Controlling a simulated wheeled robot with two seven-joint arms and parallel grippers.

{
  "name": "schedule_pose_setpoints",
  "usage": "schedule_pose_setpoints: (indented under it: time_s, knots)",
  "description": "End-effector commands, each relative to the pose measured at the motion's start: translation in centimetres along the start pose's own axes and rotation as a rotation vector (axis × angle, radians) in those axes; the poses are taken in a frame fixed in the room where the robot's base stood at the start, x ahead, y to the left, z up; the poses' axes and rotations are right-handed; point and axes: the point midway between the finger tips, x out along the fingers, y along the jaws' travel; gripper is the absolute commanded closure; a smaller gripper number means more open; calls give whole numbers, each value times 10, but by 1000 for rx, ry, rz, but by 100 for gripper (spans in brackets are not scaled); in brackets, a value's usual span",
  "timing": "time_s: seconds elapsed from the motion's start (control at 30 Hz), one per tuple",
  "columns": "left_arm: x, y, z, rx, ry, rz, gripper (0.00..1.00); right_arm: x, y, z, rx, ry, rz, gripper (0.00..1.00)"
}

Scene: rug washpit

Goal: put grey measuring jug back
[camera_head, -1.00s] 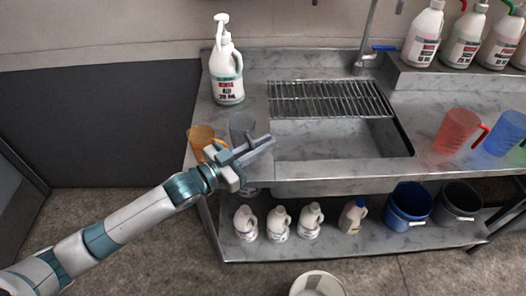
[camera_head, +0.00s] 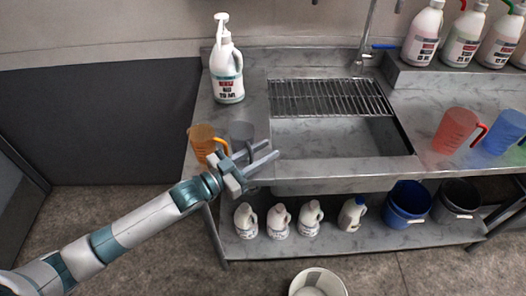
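The grey measuring jug (camera_head: 242,132) stands on the left part of the steel counter, between an orange measuring jug (camera_head: 203,141) and the sink. Its lower part is hidden behind my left gripper. My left gripper (camera_head: 276,152) is open, with its two fingers apart and pointing right, in front of the grey jug at the counter's front edge. Nothing shows between the fingers. I cannot tell whether the gripper touches the jug. A red jug (camera_head: 456,130) and a blue jug (camera_head: 503,132) stand on the counter at the right. My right gripper is not in view.
A white pump bottle (camera_head: 226,75) stands behind the jugs. The sink (camera_head: 335,138) has a wire rack (camera_head: 328,98) at its back. Several bottles and two buckets sit on the lower shelf (camera_head: 330,240). A white bucket (camera_head: 318,284) is on the floor.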

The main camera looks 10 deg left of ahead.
Motion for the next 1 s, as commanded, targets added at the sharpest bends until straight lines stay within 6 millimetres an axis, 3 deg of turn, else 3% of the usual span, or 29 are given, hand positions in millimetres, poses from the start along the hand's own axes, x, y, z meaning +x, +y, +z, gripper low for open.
schedule_pose_setpoints:
  time_s: [0.23,0.37,1.0]
  knots:
    - [0,0,-4,1,1,0,72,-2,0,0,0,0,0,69]
    - [-10,-1,-1,0,-1,-1,72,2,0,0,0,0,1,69]
    - [-108,0,-1,-1,-2,-1,72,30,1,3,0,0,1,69]
